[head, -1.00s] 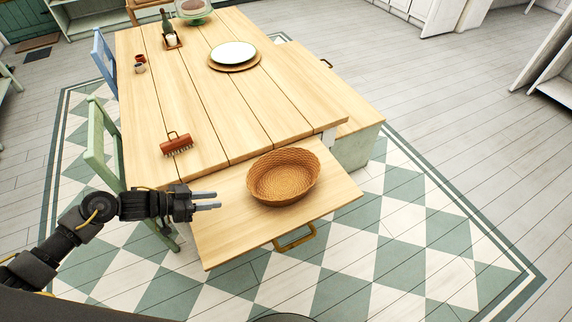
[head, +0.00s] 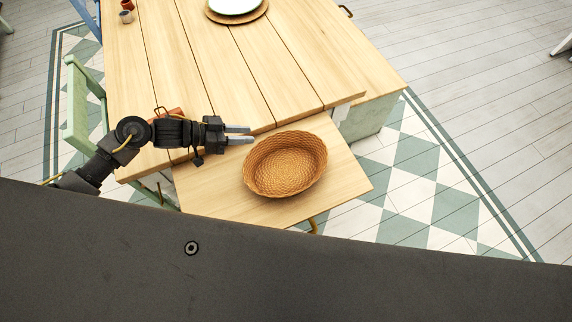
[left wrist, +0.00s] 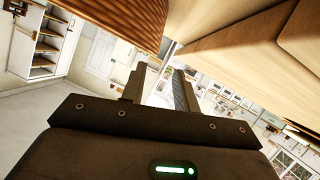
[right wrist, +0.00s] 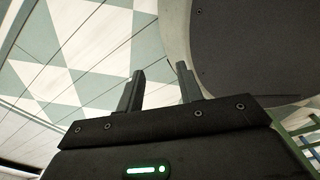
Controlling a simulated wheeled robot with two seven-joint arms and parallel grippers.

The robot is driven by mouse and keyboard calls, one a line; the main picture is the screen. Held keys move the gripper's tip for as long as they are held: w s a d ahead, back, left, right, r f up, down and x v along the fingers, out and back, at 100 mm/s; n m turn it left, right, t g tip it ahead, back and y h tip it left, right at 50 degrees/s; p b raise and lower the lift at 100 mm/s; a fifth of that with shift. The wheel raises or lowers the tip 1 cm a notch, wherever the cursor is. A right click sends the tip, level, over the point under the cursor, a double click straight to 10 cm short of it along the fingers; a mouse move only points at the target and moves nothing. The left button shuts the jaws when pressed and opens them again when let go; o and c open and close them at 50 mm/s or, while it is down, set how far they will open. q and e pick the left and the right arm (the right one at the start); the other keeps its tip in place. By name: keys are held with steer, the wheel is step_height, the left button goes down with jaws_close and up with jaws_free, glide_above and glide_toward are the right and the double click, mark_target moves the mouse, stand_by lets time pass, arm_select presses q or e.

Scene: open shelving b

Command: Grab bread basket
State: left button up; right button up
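The woven bread basket (head: 285,165) is oval, brown and empty. It stands upright on a pull-out wooden leaf (head: 215,195) at the near end of the table. My left gripper (head: 240,134) is open and empty, just left of the basket's far-left rim and apart from it, fingers pointing right. In the left wrist view the basket's ribbed side (left wrist: 120,18) shows at the top, beyond the open fingers (left wrist: 164,88). My right gripper (right wrist: 160,88) shows only in the right wrist view, open and empty, with tiled floor beyond it.
The plank table (head: 205,75) carries a white plate (head: 235,5) on a round wooden board and small cups (head: 126,12). A red-brown brush (head: 172,113) lies partly behind my left arm. A green chair (head: 75,105) stands at the left.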

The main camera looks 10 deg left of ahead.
mark_target(267, 138)
arm_select(q)
steer(key=shift+w+d+f, duration=0.25)
steer(key=shift+w+d, duration=0.1)
steer(key=shift+d, duration=0.25)
steer(key=shift+w+d+f, duration=0.1)
steer(key=shift+d+f, duration=0.05)
steer(key=shift+d, duration=0.2)
steer(key=shift+d+f, duration=0.1)
steer(key=shift+d, duration=0.15)
steer(key=x, duration=0.1)
steer(key=p+x, duration=0.1)
steer(key=x, duration=0.1)
steer(key=shift+d+f, duration=0.2)
steer(key=shift+d, duration=0.15)
steer(key=shift+d+f, duration=0.2)
steer(key=shift+d, duration=0.2)
jaws_close()
arm_select(e)
steer(key=shift+w+r, duration=0.75)
